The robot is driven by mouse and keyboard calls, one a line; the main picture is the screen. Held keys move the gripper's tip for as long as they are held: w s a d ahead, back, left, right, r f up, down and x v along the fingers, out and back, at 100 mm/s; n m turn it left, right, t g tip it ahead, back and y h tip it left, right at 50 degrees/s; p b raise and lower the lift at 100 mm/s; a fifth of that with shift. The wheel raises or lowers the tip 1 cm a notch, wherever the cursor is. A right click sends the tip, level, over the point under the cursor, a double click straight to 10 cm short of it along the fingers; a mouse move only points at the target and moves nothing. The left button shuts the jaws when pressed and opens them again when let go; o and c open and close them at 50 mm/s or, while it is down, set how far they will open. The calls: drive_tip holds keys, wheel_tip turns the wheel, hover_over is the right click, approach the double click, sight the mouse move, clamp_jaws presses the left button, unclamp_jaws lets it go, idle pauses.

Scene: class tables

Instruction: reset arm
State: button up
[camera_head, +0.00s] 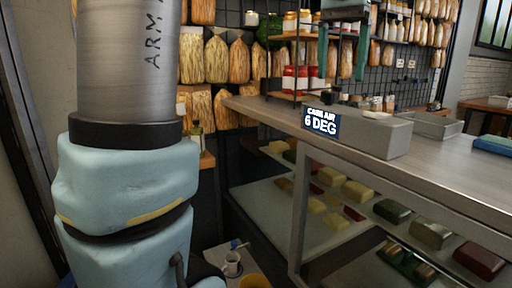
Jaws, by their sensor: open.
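My arm fills the left side of the head view, a grey metal link marked "ARM" above pale blue joints. My gripper (342,52) shows at the top, right of centre, partly cut off by the frame edge. Its two teal fingers point down and stand apart, with nothing visible between them. It appears in front of the back shelves and above the counter. The rest of the arm leading to it is out of view.
A steel counter (452,168) with a glass case below holds blocks of food. On it stand a grey bin (375,137), a "CASE AIR 6 DEG" sign (321,123) and a tray (432,124). Shelves with jars and hanging bags (217,60) line the back wall.

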drive_tip(key=w+a+f+n, duration=0.2)
drive_tip(key=a+f, duration=0.4)
drive_tip(key=f, duration=0.4)
drive_tip(key=w+a+f+n, duration=0.2)
drive_tip(key=a+f, duration=0.5)
drive_tip(key=f, duration=0.3)
drive_tip(key=s+a+f+n, duration=0.1)
drive_tip(key=s+a+f, duration=0.2)
drive_tip(key=a+f, duration=0.2)
drive_tip(key=s+a+f+n+t, duration=0.1)
drive_tip(key=s+a+f, duration=0.2)
drive_tip(key=a+f, duration=0.2)
drive_tip(key=shift+f+n, duration=0.4)
drive_tip(key=shift+f, duration=0.5)
idle(4.1)
